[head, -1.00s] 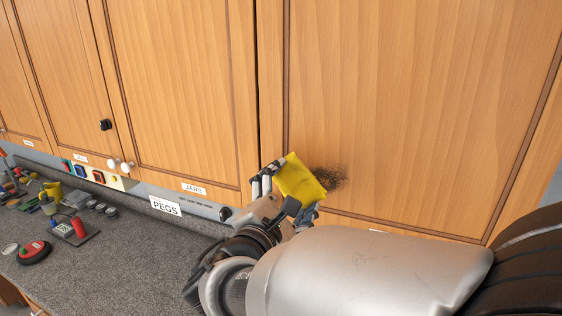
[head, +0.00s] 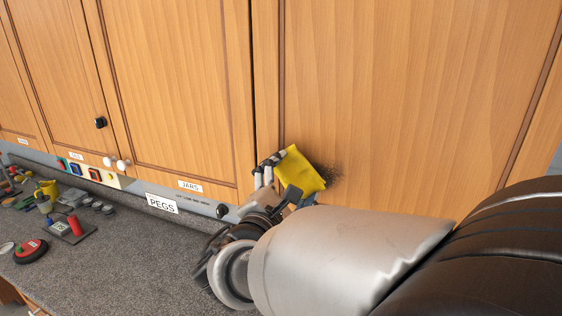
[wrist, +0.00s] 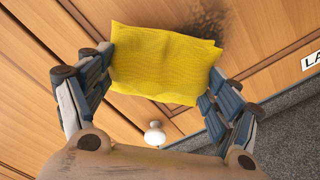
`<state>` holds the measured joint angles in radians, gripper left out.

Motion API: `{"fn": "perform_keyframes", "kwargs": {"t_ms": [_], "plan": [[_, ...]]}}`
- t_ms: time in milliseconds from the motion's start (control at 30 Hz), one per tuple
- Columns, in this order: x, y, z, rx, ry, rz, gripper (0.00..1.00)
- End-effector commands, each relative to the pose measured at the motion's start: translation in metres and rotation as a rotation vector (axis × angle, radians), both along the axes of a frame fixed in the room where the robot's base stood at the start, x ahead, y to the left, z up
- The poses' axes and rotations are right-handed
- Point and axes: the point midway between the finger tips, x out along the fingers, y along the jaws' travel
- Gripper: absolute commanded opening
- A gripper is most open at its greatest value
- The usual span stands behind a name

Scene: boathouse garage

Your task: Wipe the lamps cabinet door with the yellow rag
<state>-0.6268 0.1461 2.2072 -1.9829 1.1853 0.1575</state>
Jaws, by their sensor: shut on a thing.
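My gripper (head: 286,185) is shut on the yellow rag (head: 301,171) and holds it up at the lower left of a wooden cabinet door (head: 400,90). In the wrist view the rag (wrist: 165,62) spans between both fingers. A dark smudge (head: 331,176) on the door shows just right of the rag; it also shows beyond the rag's upper edge in the wrist view (wrist: 208,20). The rag is against or very close to the door; I cannot tell which. A label starting "LA" (wrist: 311,61) shows at the right of the wrist view.
The door labelled JARS (head: 190,186) is to the left, with a white knob (head: 123,165).

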Motion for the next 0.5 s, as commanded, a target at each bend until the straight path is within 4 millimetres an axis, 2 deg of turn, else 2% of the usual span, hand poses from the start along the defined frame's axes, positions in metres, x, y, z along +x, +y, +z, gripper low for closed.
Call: {"fn": "perform_keyframes", "kwargs": {"t_ms": [500], "plan": [[0.0097,-0.0039,-0.0006,0.0,0.001,-0.001,0.64]]}}
